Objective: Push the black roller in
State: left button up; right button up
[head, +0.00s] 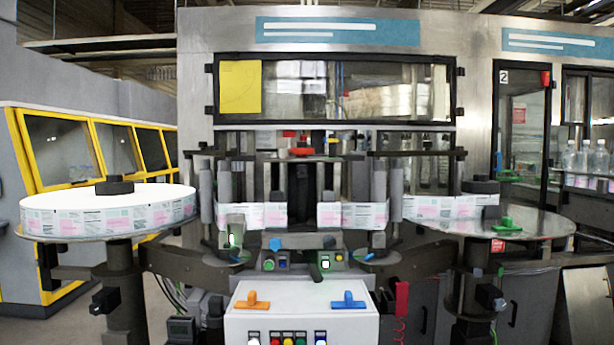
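The reel labeller stands straight ahead in the head view. Dark upright rollers stand in its middle, the clearest being a black roller (302,190) between the two strips of printed label web (262,215). I cannot tell from this view whether it is in or out. Grey upright rollers (378,200) stand to either side. Neither of my grippers shows in the view, and nothing is seen touching the black roller.
A full label reel (110,212) lies on the left turntable; the right metal disc (500,224) is largely bare. A white control box (300,312) with orange and blue handles juts out in front. Dark support arms flank it. Bottles (585,160) stand at far right.

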aim_at(302, 180)
jog(key=k, duration=0.2)
jog(key=u, duration=1.55)
jog(key=i, duration=1.15)
jog(key=z, duration=1.8)
